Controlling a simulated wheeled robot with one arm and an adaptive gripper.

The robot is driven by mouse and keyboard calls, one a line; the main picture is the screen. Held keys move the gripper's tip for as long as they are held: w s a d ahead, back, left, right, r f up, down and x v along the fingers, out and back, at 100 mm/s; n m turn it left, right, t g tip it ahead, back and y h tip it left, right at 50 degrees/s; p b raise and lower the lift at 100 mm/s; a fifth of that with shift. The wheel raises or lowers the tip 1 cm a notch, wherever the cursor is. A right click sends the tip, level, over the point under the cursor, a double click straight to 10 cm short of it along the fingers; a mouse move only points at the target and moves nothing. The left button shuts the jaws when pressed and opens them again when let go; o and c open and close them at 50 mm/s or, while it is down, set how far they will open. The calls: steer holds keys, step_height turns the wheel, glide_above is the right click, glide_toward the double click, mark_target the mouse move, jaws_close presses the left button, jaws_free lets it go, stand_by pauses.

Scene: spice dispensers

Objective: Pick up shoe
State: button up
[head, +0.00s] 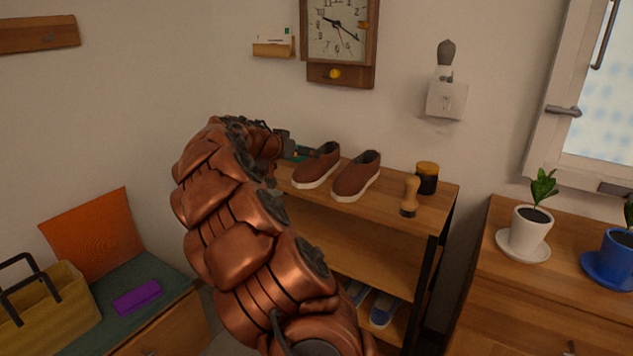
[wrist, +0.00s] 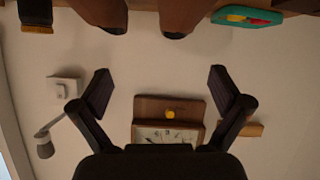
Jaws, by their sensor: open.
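Two brown slip-on shoes with white soles stand side by side on the top of the wooden shelf unit (head: 422,199) in the head view: a left shoe (head: 318,165) and a right shoe (head: 357,177). In the wrist view, which is upside down, the left shoe (wrist: 178,14) and the right shoe (wrist: 101,11) are cut off at the top edge. My gripper (wrist: 160,76) is open and empty, its fingers apart from both shoes. In the head view my gripper is just left of the left shoe, small and partly hidden by my arm.
A teal toy (head: 296,153) lies left of the shoes. Blue shoes (head: 383,309) sit on a lower shelf. A clock (head: 340,35) hangs on the wall above.

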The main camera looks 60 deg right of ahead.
mark_target(310, 162)
steer(key=shift+m+t+h, duration=0.3)
steer(key=shift+t, duration=0.2)
steer(key=w+d+f, duration=0.1)
steer(key=w+d+f+b, duration=0.1)
steer(key=d+f, duration=0.1)
steer(key=w+d+f, duration=0.1)
steer(key=d+f, duration=0.1)
steer(key=shift+b, duration=0.4)
steer(key=shift+x, duration=0.8)
steer(key=shift+f+x, duration=0.25)
steer(key=shift+x, duration=2.8)
steer(key=c, duration=1.3)
